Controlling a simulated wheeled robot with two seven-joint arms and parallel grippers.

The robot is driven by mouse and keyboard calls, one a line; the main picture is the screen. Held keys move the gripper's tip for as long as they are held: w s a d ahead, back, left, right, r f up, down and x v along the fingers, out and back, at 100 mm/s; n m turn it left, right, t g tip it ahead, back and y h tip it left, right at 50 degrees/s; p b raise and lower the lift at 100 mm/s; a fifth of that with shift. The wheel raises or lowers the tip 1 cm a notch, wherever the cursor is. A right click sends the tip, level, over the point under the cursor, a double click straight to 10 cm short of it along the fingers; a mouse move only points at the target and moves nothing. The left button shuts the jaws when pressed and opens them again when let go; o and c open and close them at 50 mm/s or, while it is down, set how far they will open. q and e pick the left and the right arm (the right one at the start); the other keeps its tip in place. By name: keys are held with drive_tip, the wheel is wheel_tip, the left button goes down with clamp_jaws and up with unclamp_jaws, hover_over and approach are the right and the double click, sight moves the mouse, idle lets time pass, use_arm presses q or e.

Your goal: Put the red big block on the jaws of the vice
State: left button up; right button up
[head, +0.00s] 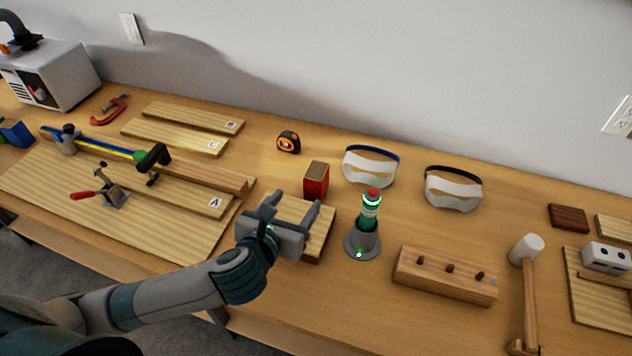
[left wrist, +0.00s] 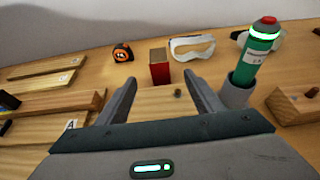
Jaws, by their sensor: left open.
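The red big block (head: 316,181) stands upright on the bench, with a red front and a wood-coloured top. In the left wrist view it shows just beyond the fingertips (left wrist: 159,70). My left gripper (head: 295,203) is open and empty, over a pale wooden piece (head: 316,238) in front of the block. Its fingers point toward the block, apart from it. The wooden piece also lies between the fingers in the left wrist view (left wrist: 160,103); I cannot tell whether it belongs to the vice. No other vice is clearly recognisable. My right gripper is not in view.
A green bottle in a grey holder (head: 362,243) stands close right of my left gripper. Goggles (head: 369,167) and a tape measure (head: 288,142) lie behind. Boards with a clamp (head: 153,161) fill the left. A wooden peg block (head: 445,275) and mallet (head: 528,290) lie right.

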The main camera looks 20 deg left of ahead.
sight(314, 178)
use_arm(q)
drive_tip(key=p+x, duration=0.1)
drive_tip(key=x, duration=0.9)
drive_tip(key=shift+w+f+p, duration=0.15)
drive_tip(key=shift+w+p, duration=0.15)
drive_tip(key=shift+w, duration=0.05)
drive_tip(key=shift+w+f, duration=0.25)
drive_tip(key=shift+w, duration=0.4)
drive_tip(key=shift+w+f+p, duration=0.2)
drive_tip(key=shift+w+p, duration=0.15)
drive_tip(key=shift+w, duration=0.15)
drive_tip(key=x, duration=0.3)
drive_tip(key=shift+a+r+p, duration=0.1)
drive_tip(key=shift+a+p, duration=0.05)
drive_tip(key=shift+p, duration=0.25)
drive_tip(key=shift+w+f, duration=0.3)
drive_tip(key=shift+w, duration=0.2)
